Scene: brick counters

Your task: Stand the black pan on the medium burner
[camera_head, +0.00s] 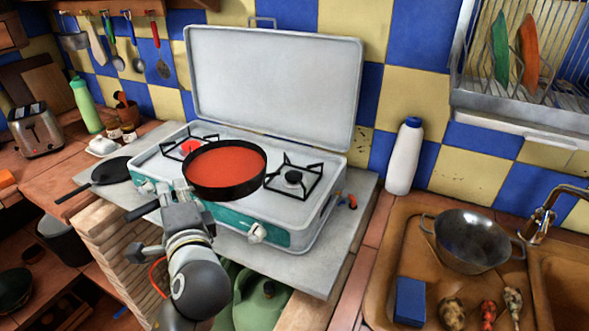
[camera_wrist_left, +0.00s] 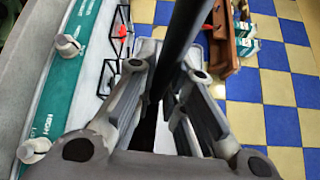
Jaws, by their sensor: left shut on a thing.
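A black-rimmed pan with a red-orange inside (camera_head: 226,168) is over the camping stove (camera_head: 318,218), between its two burners. My left gripper (camera_head: 180,203) is shut on its black handle (camera_head: 142,210); a black bar also passes between the fingers in the left wrist view (camera_wrist_left: 186,45). I cannot tell whether the pan touches the stove. The right burner (camera_head: 292,178) has a bare black grate. The left burner (camera_head: 188,146) has a red centre and is partly behind the pan. A second, all-dark pan (camera_head: 112,170) lies left of the stove. My right gripper is not in view.
The stove's lid (camera_head: 275,90) stands open behind. A white bottle (camera_head: 404,156) stands at its right. Further right is a sink (camera_head: 385,265) with a metal colander (camera_head: 472,240) and a blue block (camera_head: 410,300). A toaster (camera_head: 37,132) and green bottle (camera_head: 87,106) stand left.

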